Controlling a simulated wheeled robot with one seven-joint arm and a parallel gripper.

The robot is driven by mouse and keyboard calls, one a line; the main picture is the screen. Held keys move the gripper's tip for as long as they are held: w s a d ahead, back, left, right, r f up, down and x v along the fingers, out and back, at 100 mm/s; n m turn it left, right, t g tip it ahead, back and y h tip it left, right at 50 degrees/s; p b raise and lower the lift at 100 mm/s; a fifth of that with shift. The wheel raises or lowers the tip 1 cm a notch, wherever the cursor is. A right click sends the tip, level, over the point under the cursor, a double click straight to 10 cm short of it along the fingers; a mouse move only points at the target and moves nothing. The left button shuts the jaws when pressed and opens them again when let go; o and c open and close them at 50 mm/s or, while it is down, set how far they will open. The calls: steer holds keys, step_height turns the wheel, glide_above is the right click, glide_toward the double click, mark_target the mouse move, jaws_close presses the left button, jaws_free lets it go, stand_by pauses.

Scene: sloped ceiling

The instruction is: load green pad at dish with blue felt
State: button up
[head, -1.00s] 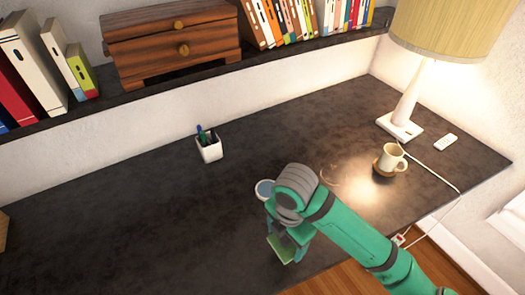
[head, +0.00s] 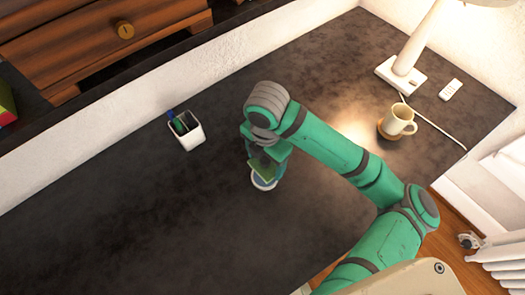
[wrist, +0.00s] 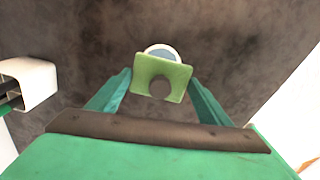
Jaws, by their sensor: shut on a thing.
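The green pad (wrist: 145,72) is a flat light-green square with a dark round spot on it, held between the fingertips of my gripper (wrist: 158,85). In the head view the pad (head: 261,170) is below my gripper (head: 264,160), overlapping the dish. The dish with blue felt (head: 264,184) is a small round white dish on the dark desk, and its near rim shows past the pad. In the wrist view the dish (wrist: 163,49) peeks out beyond the pad's far edge, and the rest is hidden. I cannot tell whether pad and dish touch.
A mug (head: 399,120) on a coaster, a lamp (head: 402,72) and a white remote (head: 451,90) are at the right. The desk's left part is clear.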

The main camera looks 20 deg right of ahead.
mark_target(265, 170)
steer(key=shift+f, duration=2.85)
steer(key=shift+s, duration=0.1)
steer(key=shift+f, duration=0.55)
steer(key=shift+a+r, duration=0.1)
steer(key=shift+r, duration=3.45)
